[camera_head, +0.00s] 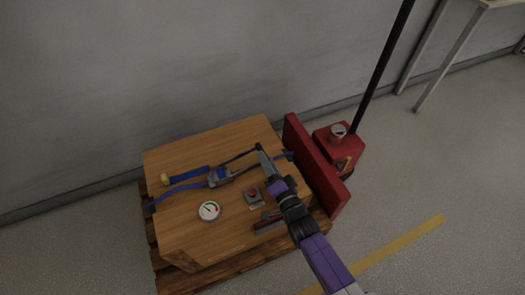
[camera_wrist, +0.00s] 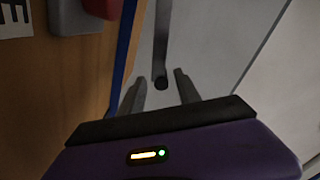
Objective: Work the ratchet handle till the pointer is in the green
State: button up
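The ratchet (camera_head: 220,176) sits on the blue strap across the wooden crate. Its handle (camera_head: 242,160) sticks out up and right to a dark end near my gripper (camera_head: 263,155). In the wrist view my gripper (camera_wrist: 160,88) is open. The handle (camera_wrist: 162,40) shows as a grey bar whose round dark end lies in the gap between the two fingers, with space on both sides. I cannot tell its depth relative to the fingertips. The round white gauge (camera_head: 209,211) lies on the crate in front of the ratchet. Its pointer is too small to read surely.
A grey box with a red button (camera_head: 253,195) is on the crate top (camera_head: 180,228), near my arm. A red-and-dark tool (camera_head: 268,221) lies at the front right. A red panel (camera_head: 315,165) stands along the crate's right side. A wall is close behind.

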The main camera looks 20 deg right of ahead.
jog(key=shift+s, duration=1.3)
